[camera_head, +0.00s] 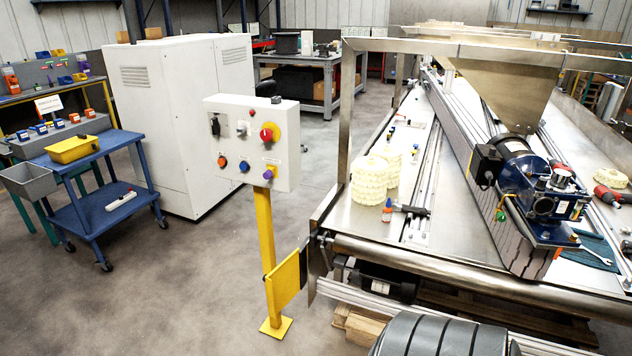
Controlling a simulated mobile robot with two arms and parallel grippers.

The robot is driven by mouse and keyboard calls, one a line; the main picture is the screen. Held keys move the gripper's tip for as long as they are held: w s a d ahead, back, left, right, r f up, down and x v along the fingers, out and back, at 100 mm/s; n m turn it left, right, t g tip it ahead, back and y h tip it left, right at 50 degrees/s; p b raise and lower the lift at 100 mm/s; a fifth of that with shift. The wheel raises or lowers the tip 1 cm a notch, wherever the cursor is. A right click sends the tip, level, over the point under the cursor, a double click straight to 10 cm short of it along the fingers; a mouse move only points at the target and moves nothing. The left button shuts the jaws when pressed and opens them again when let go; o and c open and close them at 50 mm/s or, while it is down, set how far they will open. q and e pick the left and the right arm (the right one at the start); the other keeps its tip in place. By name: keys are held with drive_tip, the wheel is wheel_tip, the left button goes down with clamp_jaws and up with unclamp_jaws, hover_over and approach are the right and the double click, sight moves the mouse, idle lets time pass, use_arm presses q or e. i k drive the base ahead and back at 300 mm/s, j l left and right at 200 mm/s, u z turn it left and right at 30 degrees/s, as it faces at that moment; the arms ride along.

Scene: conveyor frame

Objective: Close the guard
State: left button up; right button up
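A yellow flat panel (285,284), which looks like the guard, stands upright at the near left corner of the conveyor frame (480,284). It juts out to the left of the frame, at an angle to the front roller (450,266), and does not cover the roller. Its left edge overlaps the yellow post (264,232) in the picture; I cannot tell whether they touch. A grey metal plate (317,270) is just right of the panel. The hinge is too small to make out. Neither of my grippers is in view.
A white control box (252,143) with coloured buttons sits on the yellow post. A blue cart (100,205) and white cabinet (187,120) stand left. A blue motor unit (540,190) and cream belt rolls (375,176) lie on the conveyor. Floor left of the post is clear.

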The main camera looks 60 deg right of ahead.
sight(282, 282)
drive_tip(key=z, duration=1.65)
